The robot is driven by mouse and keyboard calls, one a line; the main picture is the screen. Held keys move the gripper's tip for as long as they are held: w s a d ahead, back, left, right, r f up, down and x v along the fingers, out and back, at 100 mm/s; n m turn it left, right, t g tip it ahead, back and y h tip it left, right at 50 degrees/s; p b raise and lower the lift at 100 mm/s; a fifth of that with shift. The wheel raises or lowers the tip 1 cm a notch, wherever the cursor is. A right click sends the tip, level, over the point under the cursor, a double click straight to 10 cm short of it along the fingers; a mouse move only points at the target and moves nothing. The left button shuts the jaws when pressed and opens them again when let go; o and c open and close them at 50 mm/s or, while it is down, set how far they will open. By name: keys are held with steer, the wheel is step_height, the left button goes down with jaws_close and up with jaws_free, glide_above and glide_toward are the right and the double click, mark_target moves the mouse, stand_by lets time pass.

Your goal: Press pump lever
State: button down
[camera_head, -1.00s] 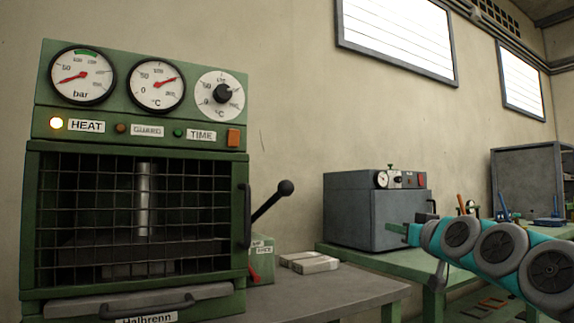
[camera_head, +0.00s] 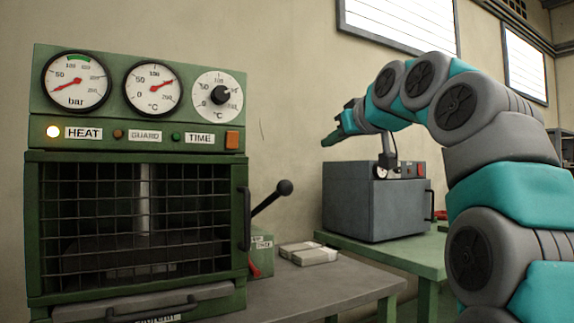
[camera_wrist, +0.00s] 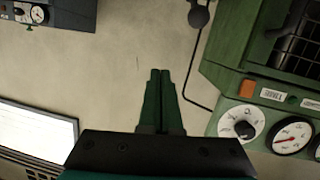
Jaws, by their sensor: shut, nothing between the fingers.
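The pump lever (camera_head: 268,200) is a dark rod with a black ball knob, slanting up to the right from the right side of the green press (camera_head: 35,235). In the wrist view the lever's knob (camera_wrist: 198,17) shows at the top, its rod partly cut off by the frame edge. My gripper (camera_head: 330,141) is up and to the right of the knob in the head view, above the grey oven, apart from the lever. Its green fingers also show in the wrist view (camera_wrist: 160,75), shut together with nothing between them.
The press has two gauges (camera_head: 75,82), a dial (camera_head: 218,96) and a closed mesh guard (camera_head: 135,220). A grey oven (camera_head: 375,205) stands on a green bench (camera_head: 425,250). Pale blocks (camera_head: 312,254) lie on the grey table (camera_head: 325,287). The wall space above the lever is clear.

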steer(key=s+a+n+g, duration=0.1)
steer(key=s+a, duration=0.1)
steer(key=a, duration=0.3)
steer(key=shift+s+a+n+y, duration=0.25)
steer(key=shift+a+n+y, duration=0.05)
steer(key=shift+a+n, duration=0.1)
steer(key=shift+r, duration=0.1)
steer(key=w+a+f, duration=0.4)
steer(key=w+f, duration=0.2)
steer(key=w, duration=0.2)
steer(key=shift+w+f, duration=0.15)
steer(key=shift+w, duration=0.05)
steer(key=shift+a+f, duration=0.1)
steer(key=shift+f, duration=0.05)
steer(key=shift+w+f, duration=0.1)
steer(key=shift+f, duration=0.05)
stand_by(0.4)
